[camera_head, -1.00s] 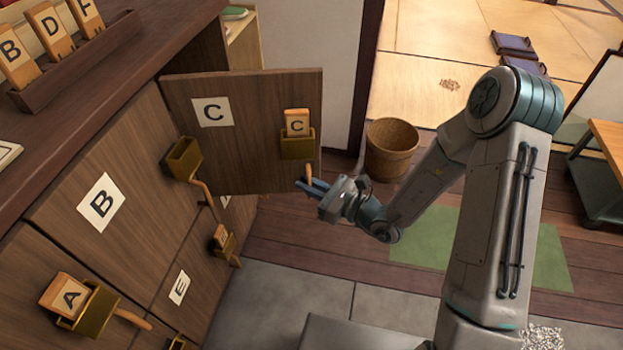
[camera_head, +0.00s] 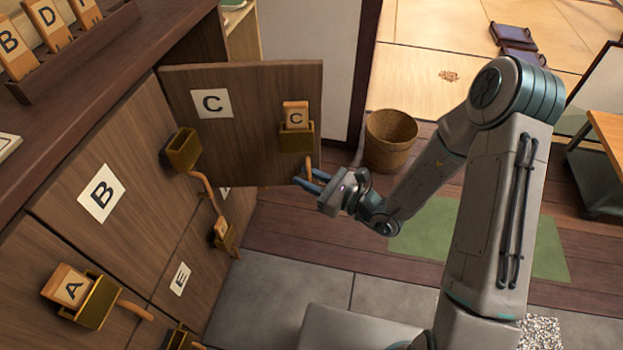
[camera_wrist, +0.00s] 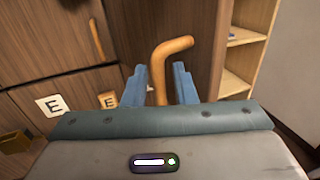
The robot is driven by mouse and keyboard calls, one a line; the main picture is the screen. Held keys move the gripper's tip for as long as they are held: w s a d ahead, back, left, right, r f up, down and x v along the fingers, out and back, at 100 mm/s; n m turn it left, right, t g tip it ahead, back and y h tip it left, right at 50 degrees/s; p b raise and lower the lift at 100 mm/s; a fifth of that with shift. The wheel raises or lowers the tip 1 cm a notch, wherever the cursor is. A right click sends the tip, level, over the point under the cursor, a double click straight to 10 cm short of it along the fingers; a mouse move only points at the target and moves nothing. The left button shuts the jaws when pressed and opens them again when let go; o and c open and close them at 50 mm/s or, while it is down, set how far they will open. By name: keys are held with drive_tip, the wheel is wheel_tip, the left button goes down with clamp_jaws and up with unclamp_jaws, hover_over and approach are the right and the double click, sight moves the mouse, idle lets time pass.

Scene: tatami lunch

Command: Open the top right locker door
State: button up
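The top right locker door (camera_head: 252,150), labelled C, stands swung well out from the cabinet. Its brass holder (camera_head: 296,137) bears a wooden C tag (camera_head: 296,115), and a curved wooden handle (camera_head: 308,168) hangs below the holder. My gripper (camera_head: 312,181) is at the lower right corner of this door, by the handle. In the wrist view the handle (camera_wrist: 162,65) rises between my two blue fingers (camera_wrist: 160,88). The fingers are apart, with a gap on each side of the handle. The handle's lower end is hidden behind my gripper body.
Locker doors B (camera_head: 95,185) and E (camera_head: 185,275) are shut to the left. Open shelves (camera_wrist: 238,60) show beside the door in the wrist view. A woven basket (camera_head: 390,142) stands on the floor behind my gripper. Grey floor in front is clear.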

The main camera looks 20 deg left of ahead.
drive_tip(key=p+v, duration=0.1)
drive_tip(key=v, duration=1.2)
drive_tip(key=shift+d+p, duration=0.35)
drive_tip(key=shift+d, duration=0.05)
drive_tip(key=shift+s, duration=0.1)
drive_tip(key=s+d+r+n+g+h+p, duration=0.1)
drive_tip(key=s+r+n+g+h+p, duration=0.2)
drive_tip(key=s+r+n+g+p, duration=0.35)
drive_tip(key=s+d+r+n+g+h+p, duration=0.1)
drive_tip(key=s+r+n+g+h+p, duration=0.25)
drive_tip(key=r+n, duration=0.55)
drive_tip(key=d+r+n+t+h+p, duration=0.2)
drive_tip(key=d+r+h+p, duration=0.3)
drive_tip(key=r, duration=0.6)
drive_tip(key=d+r+n+t+h+p, duration=0.3)
drive_tip(key=d+r+t+h+p, duration=0.2)
drive_tip(key=d+r, duration=0.3)
wheel_tip(320, 180, up, 5)
drive_tip(key=shift+w+d+f+n+t+h+p, duration=0.2)
drive_tip(key=shift+d+n+t+h+p, duration=0.15)
drive_tip(key=shift+p, duration=0.45)
drive_tip(key=shift+a, duration=0.15)
